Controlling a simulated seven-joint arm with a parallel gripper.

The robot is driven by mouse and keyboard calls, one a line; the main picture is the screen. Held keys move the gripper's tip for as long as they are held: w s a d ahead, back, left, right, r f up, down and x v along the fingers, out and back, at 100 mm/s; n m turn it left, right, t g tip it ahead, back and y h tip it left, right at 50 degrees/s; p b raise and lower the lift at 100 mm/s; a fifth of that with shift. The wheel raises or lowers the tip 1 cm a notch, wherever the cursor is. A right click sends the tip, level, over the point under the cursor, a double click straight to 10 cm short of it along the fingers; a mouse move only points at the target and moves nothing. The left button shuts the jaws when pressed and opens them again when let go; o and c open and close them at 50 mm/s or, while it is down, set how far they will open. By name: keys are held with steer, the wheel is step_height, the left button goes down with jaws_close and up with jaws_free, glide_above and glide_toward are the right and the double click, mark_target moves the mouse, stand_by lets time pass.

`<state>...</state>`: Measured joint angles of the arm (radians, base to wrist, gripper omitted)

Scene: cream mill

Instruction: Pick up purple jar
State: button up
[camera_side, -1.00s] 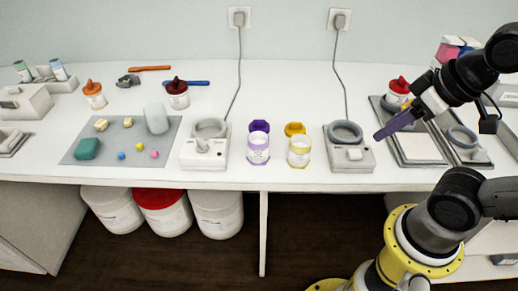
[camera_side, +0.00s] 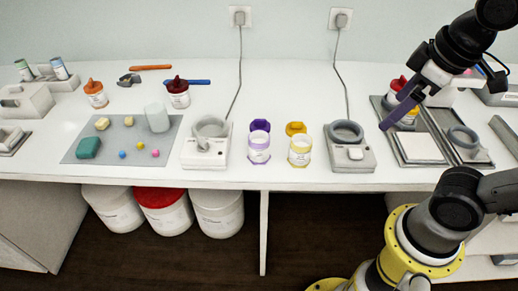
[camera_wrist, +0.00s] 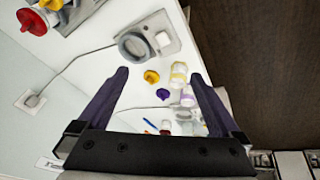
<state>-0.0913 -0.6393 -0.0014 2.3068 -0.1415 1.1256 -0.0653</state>
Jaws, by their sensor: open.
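The purple jar (camera_side: 259,152) is a small white pot with purple markings, upright near the middle of the table. A purple lid (camera_side: 259,126) lies just behind it. In the wrist view the jar (camera_wrist: 187,97) and lid (camera_wrist: 163,94) show small and distant, between the fingers in the picture. My gripper (camera_side: 388,113) has two purple fingers, spread open and empty. It hangs above the tray area at the right, well to the right of the jar and apart from it. The fingers also show in the wrist view (camera_wrist: 158,76).
A yellow jar (camera_side: 299,153) stands right of the purple jar, its lid (camera_side: 296,128) behind. A grey-white device (camera_side: 348,148) with a cable lies between these jars and my gripper. Another device (camera_side: 206,145) stands left. A red-lidded jar (camera_side: 399,84) is behind my fingers.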

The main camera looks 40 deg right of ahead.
steer(key=w+n+h, duration=1)
steer(key=w+n, duration=0.3)
steer(key=n, duration=0.2)
steer(key=w+a+r+n+t, duration=0.1)
steer(key=w+a+n+t, duration=0.35)
steer(key=a, duration=0.35)
steer(key=w+a+n+t, duration=0.3)
steer(key=a+n+t, duration=0.25)
steer(key=a, duration=0.25)
glide_toward(259, 137)
steer(key=w, duration=0.1)
steer(key=d, duration=0.1)
steer(key=w, duration=0.1)
steer(key=shift+w+d+r+g+h, duration=0.25)
steer(key=shift+w+r+g+h, duration=0.15)
steer(key=shift+d+f, duration=0.1)
steer(key=shift+f, duration=0.2)
steer(key=shift+w+d+f, duration=0.1)
steer(key=shift+w+d, duration=0.1)
steer(key=shift+w, duration=0.05)
steer(key=x, duration=0.6)
steer(key=shift+w+d, duration=0.25)
steer(key=shift+w, duration=0.05)
steer(key=c, duration=1.5)
